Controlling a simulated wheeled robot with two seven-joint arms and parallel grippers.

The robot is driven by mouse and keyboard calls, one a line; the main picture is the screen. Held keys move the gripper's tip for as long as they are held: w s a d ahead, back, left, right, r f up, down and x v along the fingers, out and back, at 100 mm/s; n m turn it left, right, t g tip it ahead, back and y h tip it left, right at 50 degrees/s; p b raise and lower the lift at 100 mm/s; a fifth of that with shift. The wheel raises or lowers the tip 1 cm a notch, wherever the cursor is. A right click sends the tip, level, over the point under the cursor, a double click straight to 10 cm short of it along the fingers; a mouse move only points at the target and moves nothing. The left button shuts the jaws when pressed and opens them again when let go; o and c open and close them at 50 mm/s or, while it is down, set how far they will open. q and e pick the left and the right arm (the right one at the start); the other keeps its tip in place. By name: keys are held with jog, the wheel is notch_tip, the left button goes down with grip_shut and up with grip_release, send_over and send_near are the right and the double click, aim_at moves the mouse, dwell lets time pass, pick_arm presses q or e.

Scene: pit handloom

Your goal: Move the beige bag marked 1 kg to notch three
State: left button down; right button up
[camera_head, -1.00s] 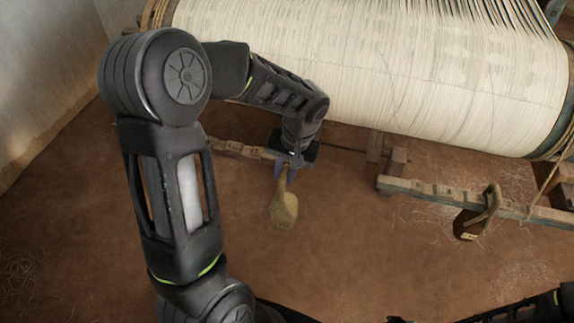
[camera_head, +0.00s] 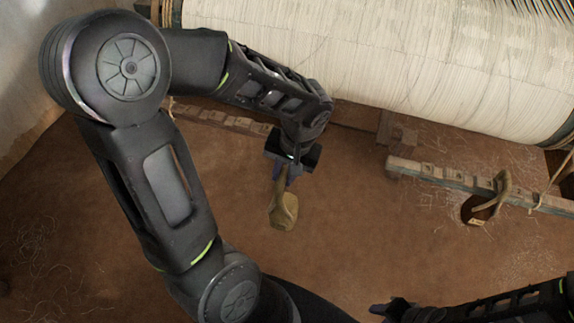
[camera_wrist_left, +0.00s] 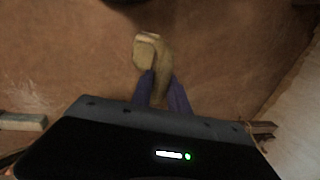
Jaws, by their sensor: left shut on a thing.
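The beige bag (camera_head: 284,211) hangs from my left gripper (camera_head: 281,176) in the head view, over open floor in front of the left notched bar (camera_head: 225,121). The left gripper's fingers are shut on the bag's upper loop. In the left wrist view the bag (camera_wrist_left: 148,52) shows just beyond the purple-blue fingertips (camera_wrist_left: 160,88). No marking on it can be read. The right notched bar (camera_head: 430,174) shows notches along its top. My right gripper (camera_head: 393,309) is a dark shape at the bottom edge; its fingers are unclear.
A darker brown bag (camera_head: 478,209) hangs by its loop on the right bar. The cream warp roll (camera_head: 370,50) of the loom spans the top, above the bars. A pale wall (camera_head: 25,70) stands at far left. The brown floor between the bars is clear.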

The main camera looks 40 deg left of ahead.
pick_arm(q)
jog(key=shift+s+d+r, duration=0.1)
jog(key=shift+s+d, duration=0.1)
jog(key=shift+s, duration=0.3)
jog(key=shift+s+d+r, duration=0.1)
jog(key=shift+s+d, duration=0.05)
jog(key=shift+s, duration=0.35)
jog(key=w+d+r+m, duration=0.2)
jog(key=w+d, duration=0.2)
jog(key=w, duration=0.6)
jog(key=w+d+r+m, duration=0.1)
jog(key=w+d, duration=0.4)
jog(key=w, duration=0.5)
jog(key=shift+r+m+t, duration=0.4)
jog(key=shift+r, duration=0.05)
